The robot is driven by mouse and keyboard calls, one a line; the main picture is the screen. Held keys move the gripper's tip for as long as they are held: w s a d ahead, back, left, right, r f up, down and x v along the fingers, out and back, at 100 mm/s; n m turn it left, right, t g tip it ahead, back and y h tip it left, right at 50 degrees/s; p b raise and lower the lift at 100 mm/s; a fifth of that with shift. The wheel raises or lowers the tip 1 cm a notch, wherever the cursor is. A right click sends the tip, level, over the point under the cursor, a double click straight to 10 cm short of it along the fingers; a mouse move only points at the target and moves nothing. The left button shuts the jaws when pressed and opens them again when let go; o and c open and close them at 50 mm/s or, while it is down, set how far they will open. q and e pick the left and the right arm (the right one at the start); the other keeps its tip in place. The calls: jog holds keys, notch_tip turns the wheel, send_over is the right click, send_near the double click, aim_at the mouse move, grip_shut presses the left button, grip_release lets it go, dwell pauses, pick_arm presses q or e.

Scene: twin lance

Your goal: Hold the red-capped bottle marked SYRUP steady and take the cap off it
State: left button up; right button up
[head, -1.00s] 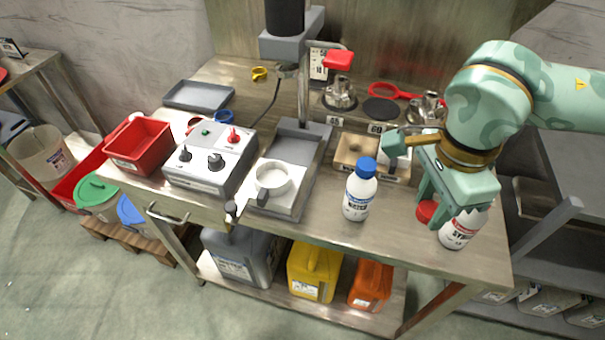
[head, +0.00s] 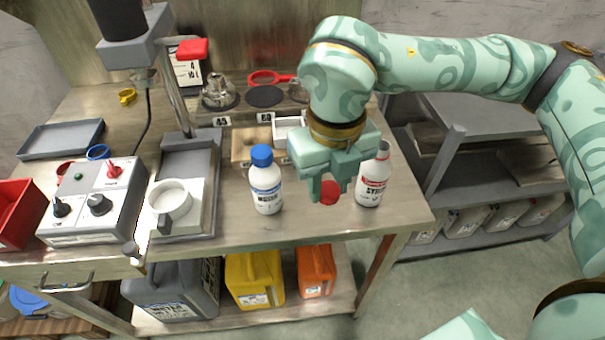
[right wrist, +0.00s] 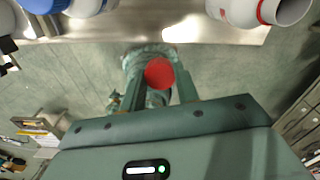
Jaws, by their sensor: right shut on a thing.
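The white SYRUP bottle (head: 372,180) stands upright near the right end of the bench, its neck bare of a cap. In the right wrist view the bottle (right wrist: 245,10) is at the top right, with a red ring at its neck. My right gripper (head: 331,190) is shut on the red cap (head: 329,194), left of the bottle and apart from it. The cap also shows between the fingers in the right wrist view (right wrist: 159,73). No gripper holds the bottle in these views. My left gripper is not in view.
A blue-capped white bottle (head: 265,183) stands left of my right gripper. A grey stand with a white pan (head: 171,200) and a grey control box (head: 92,203) are farther left. The bench's front edge (head: 300,238) is close. Jugs sit on the lower shelf.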

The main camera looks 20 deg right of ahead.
jog(key=w+d+f+b, duration=0.1)
jog(key=w+f, duration=0.1)
jog(key=w, duration=0.1)
jog(key=w+d+f+b, duration=0.1)
jog(key=w+f, duration=0.2)
jog(key=w, duration=0.1)
jog(key=w+d+f+b, duration=0.2)
jog(key=w+f, duration=0.1)
jog(key=shift+w+f, duration=0.15)
jog(key=shift+f, duration=0.05)
jog(key=shift+w+d+f, duration=0.1)
jog(key=shift+w+f, duration=0.1)
jog(key=shift+f, duration=0.05)
notch_tip(320, 180, down, 4)
jog(key=shift+w+d+r+b, duration=0.1)
jog(key=shift+w+r+b, duration=0.05)
jog(key=shift+b, duration=1)
jog(key=shift+r, duration=0.25)
jog(key=o, duration=1.1)
jog(key=shift+f, duration=0.15)
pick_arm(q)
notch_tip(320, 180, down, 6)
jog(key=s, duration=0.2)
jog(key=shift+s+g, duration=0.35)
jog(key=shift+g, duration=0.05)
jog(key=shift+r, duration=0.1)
